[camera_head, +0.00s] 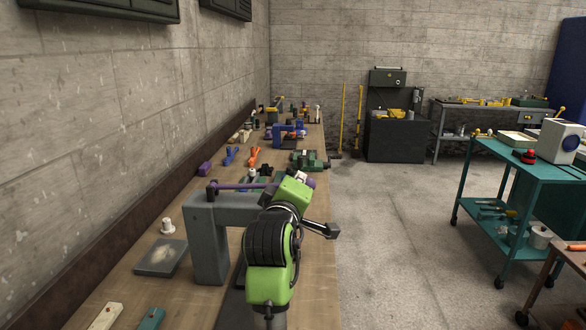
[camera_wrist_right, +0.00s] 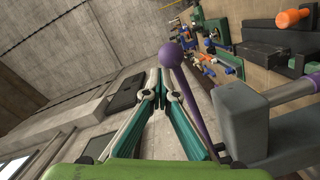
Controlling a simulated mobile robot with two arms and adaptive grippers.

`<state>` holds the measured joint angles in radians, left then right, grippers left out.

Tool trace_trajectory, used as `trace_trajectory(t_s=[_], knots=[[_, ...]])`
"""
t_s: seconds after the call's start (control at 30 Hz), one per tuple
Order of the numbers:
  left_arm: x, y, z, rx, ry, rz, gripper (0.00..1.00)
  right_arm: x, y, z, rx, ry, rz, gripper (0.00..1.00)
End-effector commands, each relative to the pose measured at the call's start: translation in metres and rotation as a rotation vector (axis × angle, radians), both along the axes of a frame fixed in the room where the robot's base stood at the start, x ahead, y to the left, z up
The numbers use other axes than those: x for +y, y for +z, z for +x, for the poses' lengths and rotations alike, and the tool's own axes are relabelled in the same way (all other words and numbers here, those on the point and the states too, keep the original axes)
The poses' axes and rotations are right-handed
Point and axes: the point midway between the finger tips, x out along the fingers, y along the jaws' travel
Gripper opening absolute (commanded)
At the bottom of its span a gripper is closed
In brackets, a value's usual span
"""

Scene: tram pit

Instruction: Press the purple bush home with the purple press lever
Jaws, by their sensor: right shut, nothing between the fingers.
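The grey press frame (camera_head: 208,240) stands on the bench in the head view, and it also shows at the right of the wrist view (camera_wrist_right: 240,118). The purple press lever (camera_head: 238,186) runs across its top and passes behind my green right wrist. In the wrist view the lever (camera_wrist_right: 190,95) ends in a round purple knob (camera_wrist_right: 172,55). My right gripper (camera_wrist_right: 158,76) is shut and empty, its fingertips close beside the knob; I cannot tell whether they touch. In the head view my wrist mostly hides this gripper. My left gripper is not in view.
The wall borders the bench's left; floor is open on the right.

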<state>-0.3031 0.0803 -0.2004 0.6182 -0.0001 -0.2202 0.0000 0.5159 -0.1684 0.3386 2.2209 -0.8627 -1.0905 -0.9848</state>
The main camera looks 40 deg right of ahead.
Motion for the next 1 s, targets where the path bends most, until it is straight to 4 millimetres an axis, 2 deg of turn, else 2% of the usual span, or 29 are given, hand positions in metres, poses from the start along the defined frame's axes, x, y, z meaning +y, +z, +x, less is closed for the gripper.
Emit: trace_trajectory(t_s=[0.03, 0.2, 0.73, 0.87, 1.0], knots=[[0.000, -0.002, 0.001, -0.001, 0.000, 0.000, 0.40, -0.002, -0.007, -0.002, 0.004, -0.004, 0.001, 0.00], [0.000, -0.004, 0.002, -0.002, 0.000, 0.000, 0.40, -0.003, -0.016, -0.003, 0.004, -0.004, 0.002, 0.00], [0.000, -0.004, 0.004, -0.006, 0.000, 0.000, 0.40, -0.004, -0.021, -0.003, 0.007, -0.007, 0.005, 0.00], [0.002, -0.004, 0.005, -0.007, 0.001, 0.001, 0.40, -0.004, -0.018, -0.003, 0.006, -0.007, 0.005, 0.00], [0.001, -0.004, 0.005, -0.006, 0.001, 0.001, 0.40, -0.003, -0.001, -0.003, 0.001, -0.007, 0.002, 0.00]])
